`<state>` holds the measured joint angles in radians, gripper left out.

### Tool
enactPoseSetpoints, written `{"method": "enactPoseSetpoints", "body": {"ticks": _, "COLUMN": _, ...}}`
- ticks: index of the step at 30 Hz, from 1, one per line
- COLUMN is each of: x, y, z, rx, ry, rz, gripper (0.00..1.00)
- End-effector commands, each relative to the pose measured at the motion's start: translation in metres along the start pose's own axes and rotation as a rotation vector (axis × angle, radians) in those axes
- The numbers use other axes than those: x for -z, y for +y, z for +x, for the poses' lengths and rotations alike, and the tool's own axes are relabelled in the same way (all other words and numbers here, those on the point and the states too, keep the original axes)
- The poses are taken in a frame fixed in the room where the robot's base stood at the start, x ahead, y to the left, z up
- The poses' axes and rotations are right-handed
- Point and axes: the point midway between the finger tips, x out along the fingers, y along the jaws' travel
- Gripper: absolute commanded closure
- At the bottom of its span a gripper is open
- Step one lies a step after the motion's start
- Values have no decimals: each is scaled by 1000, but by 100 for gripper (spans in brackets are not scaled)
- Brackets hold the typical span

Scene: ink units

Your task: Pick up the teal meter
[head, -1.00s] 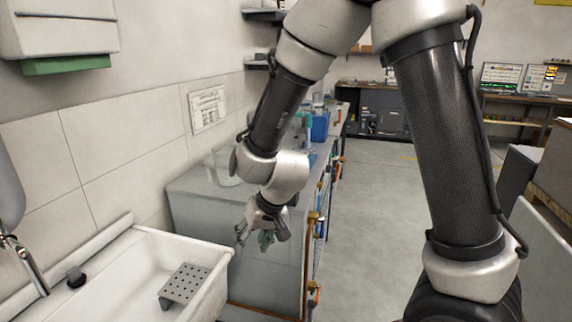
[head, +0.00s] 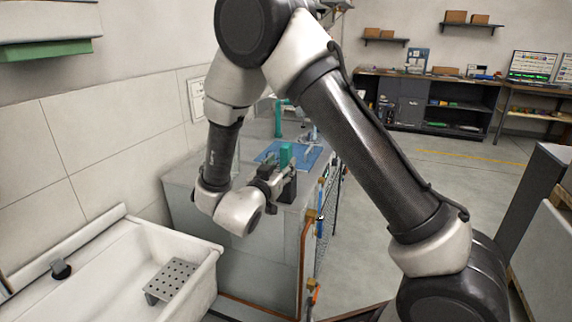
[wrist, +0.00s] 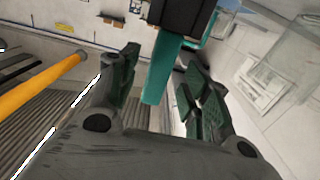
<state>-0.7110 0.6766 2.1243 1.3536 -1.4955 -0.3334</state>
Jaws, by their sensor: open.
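The teal meter (head: 286,155) is a narrow upright teal piece at the near end of the counter, with a dark block (head: 289,188) below it. In the wrist view the teal bar (wrist: 160,75) runs from a black block (wrist: 182,14) down between my fingers. My gripper (wrist: 160,64) is open, with one dark green padded finger on each side of the bar. I cannot tell whether either finger touches it. In the head view my gripper (head: 268,177) is beside the meter, and my wrist partly hides the counter there.
A blue mat (head: 309,159) lies on the counter behind the meter, with another teal item (head: 278,118) farther back. A white sink (head: 95,265) with a perforated plate (head: 171,280) is at the left. Copper pipe (head: 304,250) runs along the counter's front. Open floor lies right.

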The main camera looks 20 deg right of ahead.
Motion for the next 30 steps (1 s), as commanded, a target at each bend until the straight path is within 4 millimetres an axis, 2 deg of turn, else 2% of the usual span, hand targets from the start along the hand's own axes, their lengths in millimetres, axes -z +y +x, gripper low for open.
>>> {"method": "enactPoseSetpoints", "body": {"ticks": 3, "x": 1, "y": 1, "z": 20, "rx": -3, "ry": 1, "rz": 2, "gripper": 52}}
{"method": "enactPoseSetpoints", "body": {"ticks": 8, "x": 1, "y": 1, "z": 41, "rx": -1, "ry": -1, "rz": 0, "gripper": 52}}
{"method": "enactPoseSetpoints", "body": {"ticks": 16, "x": 1, "y": 0, "z": 46, "rx": 2, "ry": -1, "rz": 0, "gripper": 52}}
{"method": "enactPoseSetpoints", "body": {"ticks": 17, "x": 1, "y": 0, "z": 46, "rx": 2, "ry": -1, "rz": 0, "gripper": 54}}
{"method": "enactPoseSetpoints", "body": {"ticks": 24, "x": 1, "y": 0, "z": 46, "rx": 2, "ry": -1, "rz": 1, "gripper": 97}}
{"method": "enactPoseSetpoints", "body": {"ticks": 25, "x": 1, "y": 0, "z": 46, "rx": 2, "ry": -1, "rz": 1, "gripper": 100}}
{"method": "enactPoseSetpoints", "body": {"ticks": 30, "x": 1, "y": 0, "z": 46, "rx": 2, "ry": -1, "rz": 1, "gripper": 100}}
